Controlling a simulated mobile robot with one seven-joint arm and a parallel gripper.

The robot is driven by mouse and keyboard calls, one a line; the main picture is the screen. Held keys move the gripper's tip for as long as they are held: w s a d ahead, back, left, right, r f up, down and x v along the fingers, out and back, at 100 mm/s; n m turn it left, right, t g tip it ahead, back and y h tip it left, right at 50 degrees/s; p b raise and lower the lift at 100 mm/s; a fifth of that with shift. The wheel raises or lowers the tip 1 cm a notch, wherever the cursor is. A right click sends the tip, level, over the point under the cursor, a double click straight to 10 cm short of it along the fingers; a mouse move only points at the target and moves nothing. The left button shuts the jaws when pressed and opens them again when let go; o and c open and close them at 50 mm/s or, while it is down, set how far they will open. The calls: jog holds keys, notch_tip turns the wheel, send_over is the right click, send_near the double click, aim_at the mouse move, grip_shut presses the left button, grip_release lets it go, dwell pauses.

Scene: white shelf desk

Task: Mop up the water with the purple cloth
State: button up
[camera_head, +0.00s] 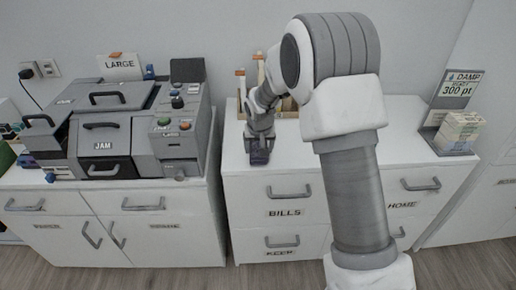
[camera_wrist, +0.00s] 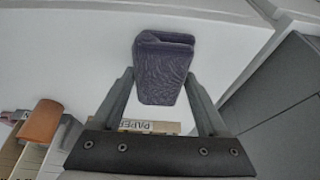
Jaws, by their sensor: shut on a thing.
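My gripper (camera_wrist: 162,88) is shut on a folded, dark purple cloth (camera_wrist: 164,66), seen in the wrist view between the two fingers. In the head view my gripper (camera_head: 259,152) is low over the left front part of the white desk top (camera_head: 400,128), near the front edge above the drawer marked BILLS. The cloth is small and dark there, and I cannot tell whether it touches the surface. I cannot make out any water in either view. My arm hides part of the desk top.
A wooden holder with orange-topped items (camera_head: 241,90) stands behind my gripper. A DAMP sign (camera_head: 460,88) and a paper stack (camera_head: 458,130) stand at the right. A gap separates the cabinets.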

jog(key=shift+w+r+p, duration=0.15)
jog(key=shift+r+p, duration=1.75)
jog(key=shift+r, duration=1.8)
